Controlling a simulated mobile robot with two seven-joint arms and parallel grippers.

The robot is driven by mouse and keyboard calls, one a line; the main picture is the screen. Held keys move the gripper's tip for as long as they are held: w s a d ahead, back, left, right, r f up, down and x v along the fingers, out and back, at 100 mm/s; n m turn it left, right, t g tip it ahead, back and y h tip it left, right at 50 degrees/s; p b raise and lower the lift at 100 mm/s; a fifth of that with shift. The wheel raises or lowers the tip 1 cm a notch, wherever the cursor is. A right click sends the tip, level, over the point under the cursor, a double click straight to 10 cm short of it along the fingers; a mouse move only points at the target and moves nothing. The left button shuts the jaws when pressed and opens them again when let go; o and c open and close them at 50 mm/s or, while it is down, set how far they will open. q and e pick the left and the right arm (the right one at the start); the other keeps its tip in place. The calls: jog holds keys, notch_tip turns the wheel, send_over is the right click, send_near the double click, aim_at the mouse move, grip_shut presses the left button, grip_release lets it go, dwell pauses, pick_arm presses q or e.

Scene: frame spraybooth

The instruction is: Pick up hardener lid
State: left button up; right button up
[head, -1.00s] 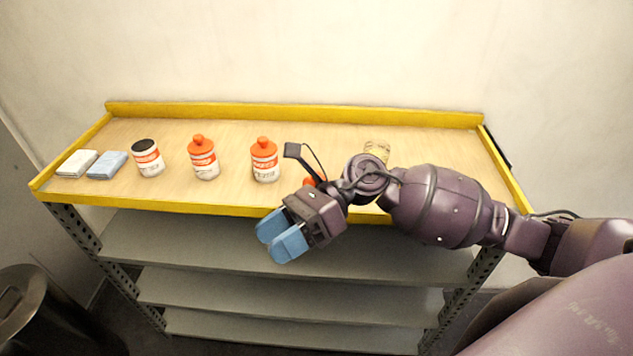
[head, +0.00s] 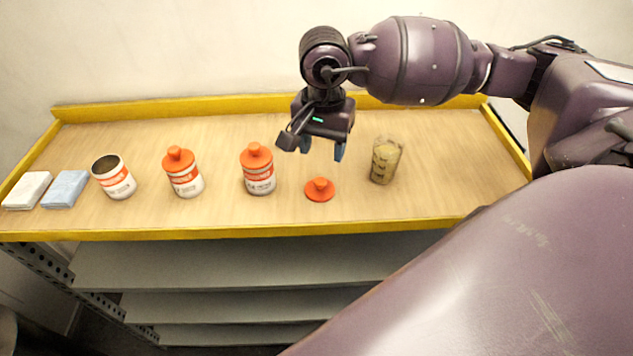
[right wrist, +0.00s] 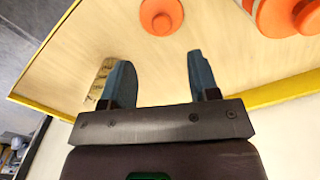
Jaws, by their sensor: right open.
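An orange lid (head: 320,189) with a round knob lies loose and flat on the wooden tabletop, between a bottle and a cup. It also shows in the right wrist view (right wrist: 161,16), beyond the fingertips and between their lines. My right gripper (head: 322,150) is open and empty, with blue fingers pointing down, above the table and behind the lid in the head view. The fingers show apart in the right wrist view (right wrist: 158,62). They do not touch the lid. My left gripper is not in view.
Two white bottles with orange caps (head: 257,169) (head: 183,173) stand left of the lid. A see-through cup (head: 385,160) stands close on its right. An open can (head: 114,177) and two folded cloths (head: 65,189) (head: 26,190) are farther left. A yellow rim (head: 230,234) edges the table.

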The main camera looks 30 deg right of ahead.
aim_at(320, 180)
notch_tip(320, 180, down, 2)
jog(key=shift+s+f, duration=0.1)
jog(key=shift+a+f, duration=0.1)
jog(key=shift+f, duration=0.65)
notch_tip(320, 180, down, 3)
jog(key=shift+a+f+p, duration=0.15)
jog(key=shift+p, duration=0.45)
jog(key=shift+f, duration=0.55)
jog(key=c, duration=1)
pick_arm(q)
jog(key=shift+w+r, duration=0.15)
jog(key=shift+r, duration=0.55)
pick_arm(e)
grip_shut()
jog(key=shift+r, duration=0.15)
